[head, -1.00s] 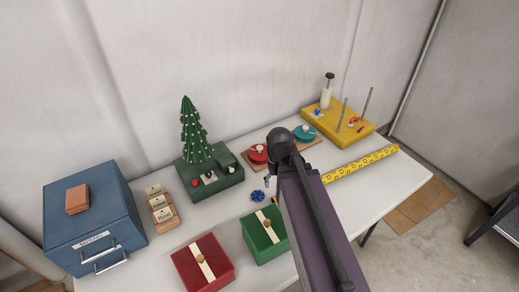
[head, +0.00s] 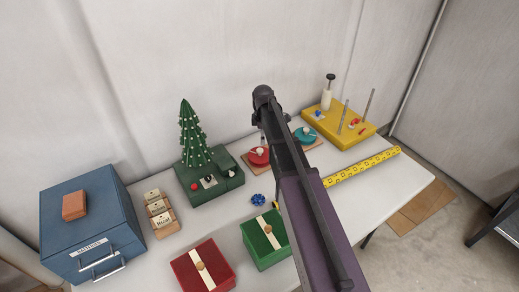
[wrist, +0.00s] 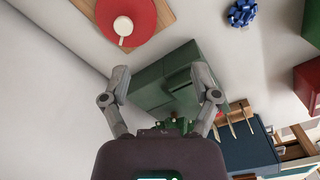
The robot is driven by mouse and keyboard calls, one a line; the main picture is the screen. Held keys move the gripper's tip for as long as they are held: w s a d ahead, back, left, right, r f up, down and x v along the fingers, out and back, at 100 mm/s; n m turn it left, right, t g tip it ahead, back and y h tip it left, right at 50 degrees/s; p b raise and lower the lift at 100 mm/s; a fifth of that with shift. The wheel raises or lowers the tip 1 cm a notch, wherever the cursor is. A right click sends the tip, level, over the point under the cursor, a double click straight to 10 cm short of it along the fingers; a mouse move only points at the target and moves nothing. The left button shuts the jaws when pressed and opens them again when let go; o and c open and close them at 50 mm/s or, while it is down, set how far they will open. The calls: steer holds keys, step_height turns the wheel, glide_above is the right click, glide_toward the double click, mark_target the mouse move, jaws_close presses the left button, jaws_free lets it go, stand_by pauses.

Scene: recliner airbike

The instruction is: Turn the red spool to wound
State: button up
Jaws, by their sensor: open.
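The red spool (head: 258,155) is a flat red disc with a pale knob, lying on a wooden board near the back wall. It is partly hidden by my arm in the head view. In the wrist view the red spool (wrist: 145,14) is at the top, cut off by the frame edge, with its round pale knob (wrist: 123,26) showing. My gripper (wrist: 161,80) is open and empty, its two fingers spread apart. The spool lies beyond the fingertips in the wrist view, apart from them. In the head view my gripper is mostly hidden.
A teal spool (head: 304,135) sits right of the red one. A green box base (head: 213,196) with a small tree (head: 193,135) stands to the left. A blue bow (head: 258,200) lies in front. A yellow block (head: 352,138) with upright rods is at right.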

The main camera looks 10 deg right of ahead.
mark_target(260, 149)
steer(key=w+n, duration=0.3)
steer(key=w, duration=0.3)
steer(key=shift+w+d+n, duration=0.2)
steer(key=shift+w+n, duration=0.1)
steer(key=shift+n, duration=0.1)
steer(key=shift+a, duration=0.1)
steer(key=shift+f, duration=0.1)
step_height(260, 149, down, 14)
steer(key=b, duration=1.3)
steer(key=shift+r+b, duration=0.25)
steer(key=shift+b, duration=0.1)
